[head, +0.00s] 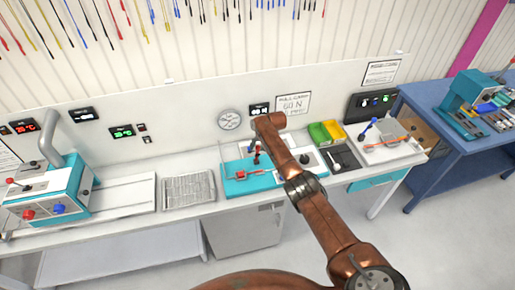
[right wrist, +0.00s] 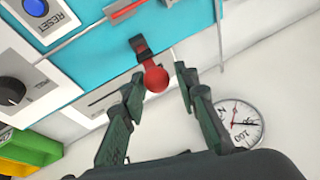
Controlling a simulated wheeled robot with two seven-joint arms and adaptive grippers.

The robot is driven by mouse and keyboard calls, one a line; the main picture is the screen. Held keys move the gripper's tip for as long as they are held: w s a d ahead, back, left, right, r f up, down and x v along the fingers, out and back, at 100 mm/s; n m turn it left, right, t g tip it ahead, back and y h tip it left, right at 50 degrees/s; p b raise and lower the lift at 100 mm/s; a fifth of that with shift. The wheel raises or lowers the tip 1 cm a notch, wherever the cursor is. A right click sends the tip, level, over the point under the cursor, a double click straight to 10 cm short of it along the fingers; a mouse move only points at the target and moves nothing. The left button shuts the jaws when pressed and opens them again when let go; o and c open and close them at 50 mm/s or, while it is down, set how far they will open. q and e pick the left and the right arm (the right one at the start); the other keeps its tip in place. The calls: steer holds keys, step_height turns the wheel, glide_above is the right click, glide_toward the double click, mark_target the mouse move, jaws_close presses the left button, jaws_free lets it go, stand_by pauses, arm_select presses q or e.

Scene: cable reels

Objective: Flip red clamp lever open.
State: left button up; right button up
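The red clamp lever (right wrist: 139,47) ends in a round red knob (right wrist: 155,79) and sits on the teal fixture (right wrist: 95,50). In the right wrist view my right gripper (right wrist: 160,80) is open, one finger on each side of the knob, with gaps showing. In the head view the lever's red part (head: 257,148) stands on the teal fixture (head: 268,184), close beside the end of my right arm. The gripper is mostly hidden there. My left gripper is not in view.
A white panel with a dark knob (right wrist: 11,90) and a blue reset button (right wrist: 36,7) adjoins the fixture. Yellow and green bins (head: 326,131) stand to its right. A round gauge (head: 230,119) is on the wall behind. A ribbed grey tray (head: 188,190) lies to the left.

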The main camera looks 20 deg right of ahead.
steer(key=shift+o, duration=0.8)
steer(key=shift+s+f, duration=0.1)
steer(key=shift+f, duration=0.05)
steer(key=shift+s, duration=0.1)
steer(key=v, duration=1.2)
